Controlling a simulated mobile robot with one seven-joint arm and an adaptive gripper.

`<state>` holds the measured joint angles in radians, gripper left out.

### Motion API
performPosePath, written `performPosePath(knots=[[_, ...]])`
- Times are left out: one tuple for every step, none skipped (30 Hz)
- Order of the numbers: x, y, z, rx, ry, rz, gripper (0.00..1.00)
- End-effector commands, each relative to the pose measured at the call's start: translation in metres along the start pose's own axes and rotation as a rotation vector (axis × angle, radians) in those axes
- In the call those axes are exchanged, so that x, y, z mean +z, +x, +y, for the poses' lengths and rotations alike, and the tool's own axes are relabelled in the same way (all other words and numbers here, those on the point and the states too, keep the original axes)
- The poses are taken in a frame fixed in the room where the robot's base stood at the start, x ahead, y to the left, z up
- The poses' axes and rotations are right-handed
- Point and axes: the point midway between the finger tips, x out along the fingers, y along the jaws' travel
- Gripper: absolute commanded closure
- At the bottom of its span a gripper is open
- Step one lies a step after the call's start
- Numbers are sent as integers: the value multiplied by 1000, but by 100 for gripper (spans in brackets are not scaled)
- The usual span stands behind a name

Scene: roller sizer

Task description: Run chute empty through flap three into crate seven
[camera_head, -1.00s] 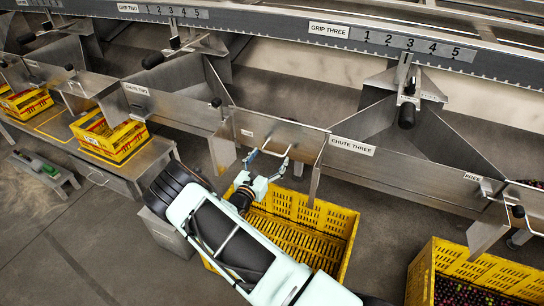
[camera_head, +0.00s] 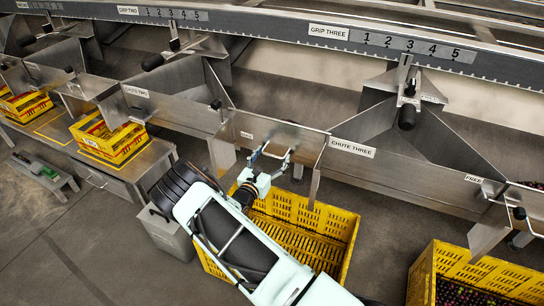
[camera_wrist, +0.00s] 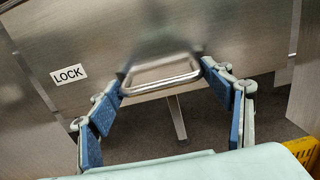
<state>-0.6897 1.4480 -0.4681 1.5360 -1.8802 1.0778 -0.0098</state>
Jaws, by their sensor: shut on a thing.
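Chute three (camera_head: 440,193) is a steel trough with a "CHUTE THREE" label; its visible inside looks bare. At its left end is a steel flap plate (camera_head: 300,142) with a bar handle (camera_head: 272,152). My gripper (camera_head: 270,160) is shut on this handle. In the wrist view the blue finger pads (camera_wrist: 162,90) sit at the two ends of the handle (camera_wrist: 160,80). A yellow crate (camera_head: 342,240) stands on the floor below and looks empty; no number on it is readable. My arm hides part of it.
A "LOCK" label (camera_wrist: 68,75) is on the plate left of the handle. A second yellow crate (camera_head: 424,270) with dark fruit stands at right. Chute two (camera_head: 170,105) and yellow crates (camera_head: 110,140) on a bench are at left. A grip three lever (camera_head: 407,112) is above.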

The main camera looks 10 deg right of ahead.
Motion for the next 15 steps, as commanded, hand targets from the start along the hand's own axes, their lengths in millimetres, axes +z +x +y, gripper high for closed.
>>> performPosePath(knots=[[0,0,1,2,0,0,71],[0,0,1,2,0,1,71],[1,0,1,2,0,3,71],[1,-1,1,3,0,5,71],[2,-1,1,3,1,8,71],[3,-2,2,3,1,14,71],[4,-3,2,3,1,20,71],[4,-4,2,3,1,26,71],[6,-5,2,3,1,37,71],[7,-6,2,3,1,46,71],[8,-8,2,3,1,57,71],[10,-10,2,4,1,75,71],[12,-12,2,4,1,89,71],[13,-14,2,4,2,104,71],[15,-17,2,4,1,127,71]])
